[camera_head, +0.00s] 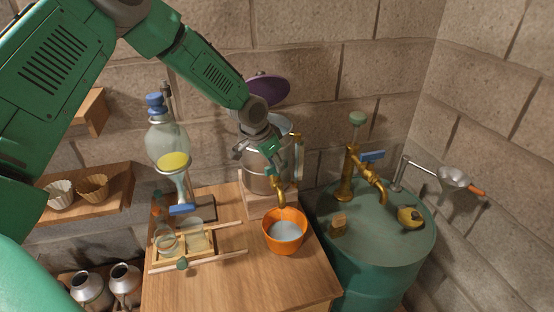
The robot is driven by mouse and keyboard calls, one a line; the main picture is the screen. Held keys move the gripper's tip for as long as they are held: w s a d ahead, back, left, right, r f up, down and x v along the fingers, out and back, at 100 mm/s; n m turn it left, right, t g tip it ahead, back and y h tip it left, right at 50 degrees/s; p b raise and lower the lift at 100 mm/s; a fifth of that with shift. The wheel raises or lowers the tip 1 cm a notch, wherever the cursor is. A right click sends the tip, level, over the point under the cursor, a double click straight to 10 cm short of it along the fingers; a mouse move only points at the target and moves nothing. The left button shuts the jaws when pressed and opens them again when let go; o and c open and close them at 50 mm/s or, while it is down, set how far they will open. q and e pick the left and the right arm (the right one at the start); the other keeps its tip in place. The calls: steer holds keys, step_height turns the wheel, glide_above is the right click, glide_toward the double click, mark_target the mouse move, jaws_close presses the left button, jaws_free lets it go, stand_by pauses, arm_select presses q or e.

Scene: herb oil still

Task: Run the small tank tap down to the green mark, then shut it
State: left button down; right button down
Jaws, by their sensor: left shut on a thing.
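The small metal tank (257,178) stands on a wooden block on the table, with a brass-framed gauge tube (298,150) on its right side. I cannot make out the green mark or the level at this size. The brass tap (281,194) sticks out from the tank's front, its spout over an orange bowl (285,243) holding pale liquid. My left gripper (272,170) reaches down in front of the tank and is shut at the top of the tap; its fingers hide the handle. Whether liquid runs from the spout is unclear. My right gripper is not in view.
A glass separating flask (168,143) with yellow liquid and a blue tap stands left on the table (240,285). A wooden tray (155,262) holds glass jars. A large green drum (375,262) with a brass pump stands right. The table's front is clear.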

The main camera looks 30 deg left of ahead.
arm_select(q)
steer(key=shift+w+m+g+h, duration=0.1)
steer(key=shift+m+g+h, duration=0.35)
steer(key=shift+m, duration=1.35)
steer(key=shift+h, duration=0.25)
steer(key=c, duration=1.6)
jaws_free()
steer(key=shift+r, duration=0.1)
